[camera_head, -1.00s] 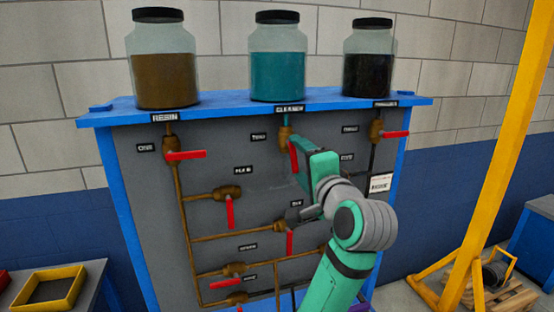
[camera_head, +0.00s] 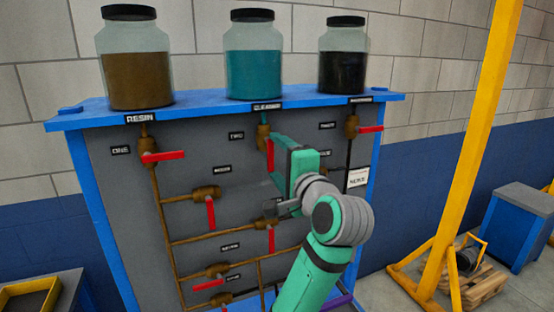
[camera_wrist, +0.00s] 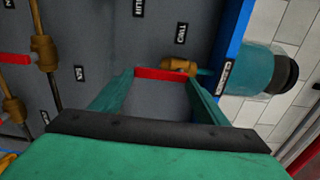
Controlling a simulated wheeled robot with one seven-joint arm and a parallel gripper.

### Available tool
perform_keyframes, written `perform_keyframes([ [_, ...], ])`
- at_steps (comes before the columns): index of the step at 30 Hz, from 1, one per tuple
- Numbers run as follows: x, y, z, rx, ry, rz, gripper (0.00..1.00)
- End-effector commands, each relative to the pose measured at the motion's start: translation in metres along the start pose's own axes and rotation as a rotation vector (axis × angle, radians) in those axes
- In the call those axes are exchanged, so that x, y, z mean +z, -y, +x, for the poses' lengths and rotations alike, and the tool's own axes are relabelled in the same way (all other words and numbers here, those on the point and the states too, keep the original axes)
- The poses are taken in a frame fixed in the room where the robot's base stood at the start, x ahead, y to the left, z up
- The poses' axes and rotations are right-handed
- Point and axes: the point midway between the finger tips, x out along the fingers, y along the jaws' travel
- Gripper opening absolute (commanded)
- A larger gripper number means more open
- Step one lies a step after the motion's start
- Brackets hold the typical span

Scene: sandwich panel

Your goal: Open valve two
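Valve two is a brass valve (camera_head: 262,136) under the teal cleaner jar (camera_head: 253,70), beside the "TWO" label (camera_head: 236,136). Its red handle (camera_head: 270,156) hangs straight down, in line with the pipe. My gripper (camera_head: 279,165) is at the panel front, just right of this handle, and partly covers what lies behind it. In the wrist view, the red handle (camera_wrist: 160,74) lies lengthwise across the gap between the two spread teal fingertips, with the brass valve body (camera_wrist: 179,64) near the right finger. My gripper is open; contact with the handle cannot be told.
Other red-handled valves sit nearby: one under the resin jar (camera_head: 163,156), one under the dark jar (camera_head: 370,129), and several lower on the panel (camera_head: 211,214). A yellow post (camera_head: 470,150) and a blue cabinet (camera_head: 520,225) stand to the right.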

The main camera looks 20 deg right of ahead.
Motion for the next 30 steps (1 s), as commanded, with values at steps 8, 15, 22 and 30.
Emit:
perform_keyframes([
  [8, 0.000, 0.000, 0.000, 0.000, 0.001, -0.001, 0.85],
  [15, 0.001, 0.000, -0.010, -0.002, 0.001, -0.003, 0.85],
  [22, 0.000, 0.000, -0.051, -0.003, -0.002, -0.003, 0.85],
  [30, 0.000, 0.000, -0.094, -0.001, 0.000, -0.002, 0.85],
])
